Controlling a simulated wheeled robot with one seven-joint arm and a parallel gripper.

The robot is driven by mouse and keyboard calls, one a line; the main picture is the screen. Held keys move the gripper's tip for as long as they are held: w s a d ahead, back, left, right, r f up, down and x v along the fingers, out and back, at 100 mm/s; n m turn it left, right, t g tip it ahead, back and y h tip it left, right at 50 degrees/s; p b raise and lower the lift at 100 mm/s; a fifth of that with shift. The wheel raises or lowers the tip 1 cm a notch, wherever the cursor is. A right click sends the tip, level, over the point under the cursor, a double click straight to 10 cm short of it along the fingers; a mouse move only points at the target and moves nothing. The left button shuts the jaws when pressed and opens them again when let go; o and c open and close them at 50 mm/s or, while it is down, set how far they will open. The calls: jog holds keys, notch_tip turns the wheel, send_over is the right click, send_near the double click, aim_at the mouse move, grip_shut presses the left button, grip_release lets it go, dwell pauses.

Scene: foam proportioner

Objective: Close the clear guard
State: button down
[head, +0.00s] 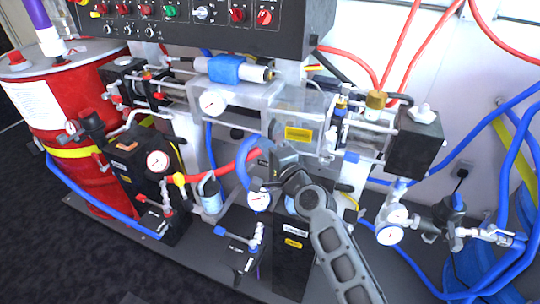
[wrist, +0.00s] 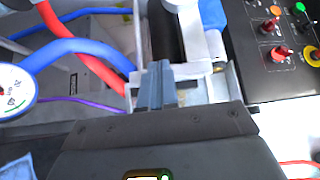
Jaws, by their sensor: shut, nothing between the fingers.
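The clear guard (head: 302,108) is a see-through cover with a yellow label, at the middle of the machine in the head view, between the pale block with a gauge and the rods and brass fitting on the right. I cannot tell how far it stands open. My gripper (head: 274,146) is just below and left of the label, partly hidden by my own wrist. In the wrist view my gripper (wrist: 155,84) has its fingers together and empty, in front of a pale frame. Whether the fingers touch the guard is not clear.
A black control panel (head: 200,18) with coloured knobs hangs above. A red drum (head: 70,125) stands at left. Red and blue hoses (head: 235,165) run close to my gripper, and a pressure gauge (wrist: 14,90) is at the left edge of the wrist view. A black block (head: 416,140) is at right.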

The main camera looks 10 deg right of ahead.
jog(key=shift+w, duration=0.6)
jog(key=shift+s, duration=0.1)
